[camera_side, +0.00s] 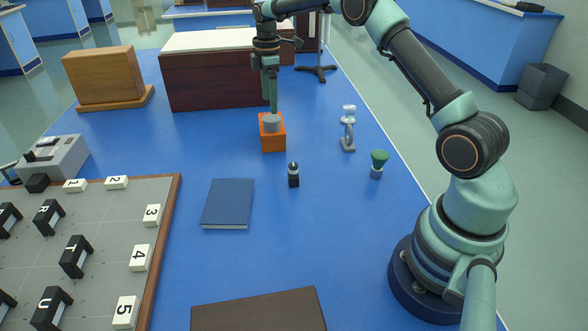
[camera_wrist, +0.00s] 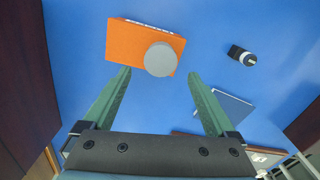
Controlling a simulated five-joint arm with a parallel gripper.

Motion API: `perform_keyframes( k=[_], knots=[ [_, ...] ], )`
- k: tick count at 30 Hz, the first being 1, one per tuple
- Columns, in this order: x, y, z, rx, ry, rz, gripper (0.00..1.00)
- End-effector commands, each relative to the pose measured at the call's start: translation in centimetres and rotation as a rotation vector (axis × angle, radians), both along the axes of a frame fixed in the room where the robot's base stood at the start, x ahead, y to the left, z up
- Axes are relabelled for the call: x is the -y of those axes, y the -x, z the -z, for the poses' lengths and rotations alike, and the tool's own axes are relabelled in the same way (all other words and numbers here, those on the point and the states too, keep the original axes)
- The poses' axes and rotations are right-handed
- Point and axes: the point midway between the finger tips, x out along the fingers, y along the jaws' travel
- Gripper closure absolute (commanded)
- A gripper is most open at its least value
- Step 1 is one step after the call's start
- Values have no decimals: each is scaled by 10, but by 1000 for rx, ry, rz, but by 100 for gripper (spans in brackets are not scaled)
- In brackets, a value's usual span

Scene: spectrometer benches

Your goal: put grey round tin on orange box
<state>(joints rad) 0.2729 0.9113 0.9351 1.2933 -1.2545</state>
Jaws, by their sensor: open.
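The orange box (camera_side: 273,142) stands on the blue table top, and it also shows in the wrist view (camera_wrist: 125,40). The grey round tin (camera_side: 272,124) sits on top of the box, toward one edge of it in the wrist view (camera_wrist: 160,60). My gripper (camera_wrist: 160,78) is open, with its two green fingers apart and the tin between and just beyond their tips. In the side view my gripper (camera_side: 273,112) is right over the box and tin. Whether a finger touches the tin I cannot tell.
A small black bottle (camera_side: 293,175) and a blue book (camera_side: 228,203) lie nearer the camera. A silver stand-like object (camera_side: 348,135) and a green-topped item (camera_side: 378,163) are to the right. A dark red cabinet (camera_side: 215,80) stands behind the box.

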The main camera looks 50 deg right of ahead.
Motion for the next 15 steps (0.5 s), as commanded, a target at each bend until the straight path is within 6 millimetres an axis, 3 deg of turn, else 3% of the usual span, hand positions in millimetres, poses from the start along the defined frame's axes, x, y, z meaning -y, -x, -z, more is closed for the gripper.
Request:
perform_keyframes(
  k=[6,15],
  knots=[
    [0,0,-39,1,1,0,9],
    [-6,3,-67,14,3,23,9]
  ],
)
